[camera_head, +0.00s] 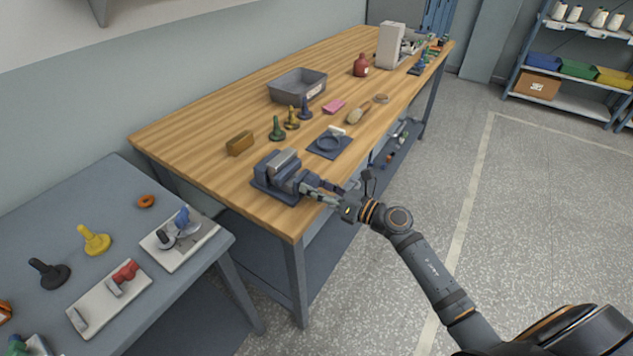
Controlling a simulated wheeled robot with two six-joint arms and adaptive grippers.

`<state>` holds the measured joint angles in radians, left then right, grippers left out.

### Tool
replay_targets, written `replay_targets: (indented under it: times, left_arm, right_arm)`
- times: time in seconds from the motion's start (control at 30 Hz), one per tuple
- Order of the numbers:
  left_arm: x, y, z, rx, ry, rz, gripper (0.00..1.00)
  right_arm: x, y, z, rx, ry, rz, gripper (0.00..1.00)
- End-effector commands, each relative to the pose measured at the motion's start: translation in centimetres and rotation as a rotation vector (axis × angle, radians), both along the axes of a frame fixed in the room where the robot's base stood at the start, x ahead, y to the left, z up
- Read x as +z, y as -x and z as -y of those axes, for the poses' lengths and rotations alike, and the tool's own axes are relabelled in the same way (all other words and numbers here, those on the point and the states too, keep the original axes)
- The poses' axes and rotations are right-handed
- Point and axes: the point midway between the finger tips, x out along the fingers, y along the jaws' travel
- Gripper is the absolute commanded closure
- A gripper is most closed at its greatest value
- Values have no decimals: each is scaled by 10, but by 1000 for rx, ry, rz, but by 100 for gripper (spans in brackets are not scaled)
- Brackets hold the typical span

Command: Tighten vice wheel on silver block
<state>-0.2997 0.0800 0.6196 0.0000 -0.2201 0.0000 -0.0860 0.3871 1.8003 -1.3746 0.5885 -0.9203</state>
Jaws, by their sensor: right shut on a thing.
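The vice (272,186) is dark blue-grey and stands at the near right corner of the wooden workbench. The silver block (284,161) sits upright between its jaws. The vice wheel is at the right side of the vice, mostly hidden by my right gripper (315,189). My right gripper reaches in from the right and is shut on the wheel, with its fingers at the front end of the vice. Whether the jaws press on the block is too small to tell. My left gripper is not in view.
A grey bin (298,84) stands farther back. A lower grey table (60,230) with fixtures is at the left.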

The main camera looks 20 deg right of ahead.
Motion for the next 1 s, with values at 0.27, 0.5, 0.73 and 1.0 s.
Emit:
replay_targets:
  times: [0.27, 0.5, 0.73, 1.0]
  left_arm:
    - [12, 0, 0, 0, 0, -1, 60]
    - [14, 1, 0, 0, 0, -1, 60]
    - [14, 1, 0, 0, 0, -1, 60]
    - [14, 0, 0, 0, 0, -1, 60]
  right_arm:
    - [2, 0, 0, 0, -96, -74, 77]
    - [0, 0, 0, 0, -126, -97, 77]
    - [0, 0, 0, 0, -127, -98, 77]
    - [0, 0, 0, 0, -125, -98, 25]
